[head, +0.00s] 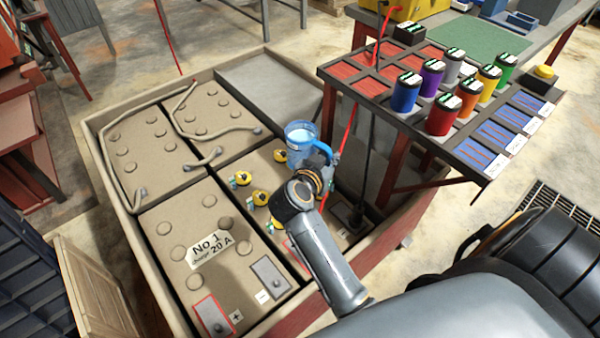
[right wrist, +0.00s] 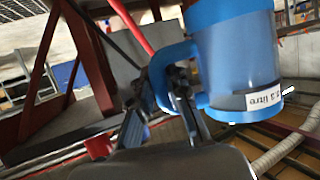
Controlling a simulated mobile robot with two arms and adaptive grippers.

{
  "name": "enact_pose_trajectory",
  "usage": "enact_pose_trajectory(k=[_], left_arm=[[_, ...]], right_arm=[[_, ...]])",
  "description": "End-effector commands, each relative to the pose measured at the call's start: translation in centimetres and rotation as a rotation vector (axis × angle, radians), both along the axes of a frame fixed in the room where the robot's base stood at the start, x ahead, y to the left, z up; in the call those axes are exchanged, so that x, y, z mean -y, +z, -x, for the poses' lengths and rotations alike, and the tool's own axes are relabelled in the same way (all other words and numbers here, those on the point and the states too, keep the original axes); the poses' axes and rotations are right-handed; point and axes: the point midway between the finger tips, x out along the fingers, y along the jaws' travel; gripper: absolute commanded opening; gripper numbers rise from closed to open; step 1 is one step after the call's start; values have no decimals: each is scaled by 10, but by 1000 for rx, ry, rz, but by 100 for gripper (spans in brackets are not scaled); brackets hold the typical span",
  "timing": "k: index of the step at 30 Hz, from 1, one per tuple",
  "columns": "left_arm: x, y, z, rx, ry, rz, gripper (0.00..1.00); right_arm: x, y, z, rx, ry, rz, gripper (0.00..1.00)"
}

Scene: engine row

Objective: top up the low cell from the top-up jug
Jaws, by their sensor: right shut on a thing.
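The blue top-up jug (head: 299,134) is held over the battery crate, mouth up and roughly upright, with something pale inside. My right gripper (head: 322,172) is shut on its handle; the right wrist view shows the jug (right wrist: 236,60) close up, with a litre label, and the fingers (right wrist: 160,105) at the handle. Below is a tan cell block (head: 262,160) with several yellow caps (head: 260,198); my arm hides part of it. Which cell is low cannot be told. My left gripper is not in view.
The wooden-sided crate (head: 102,160) holds other tan cells, including the No. 1 block (head: 205,250), joined by pale cables. A bench (head: 400,60) with coloured cans stands close to the right of the jug. Red and black cables hang down beside the jug.

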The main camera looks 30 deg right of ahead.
Motion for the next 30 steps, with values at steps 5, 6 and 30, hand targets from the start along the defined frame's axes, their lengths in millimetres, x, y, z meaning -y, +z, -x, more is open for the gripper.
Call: enact_pose_trajectory(k=[5,6,30], left_arm=[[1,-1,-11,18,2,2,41],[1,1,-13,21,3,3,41],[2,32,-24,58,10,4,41]], right_arm=[[20,-46,-2,2,-51,2,0],[24,-55,-2,3,-64,1,0],[77,-167,6,7,-205,2,0]])
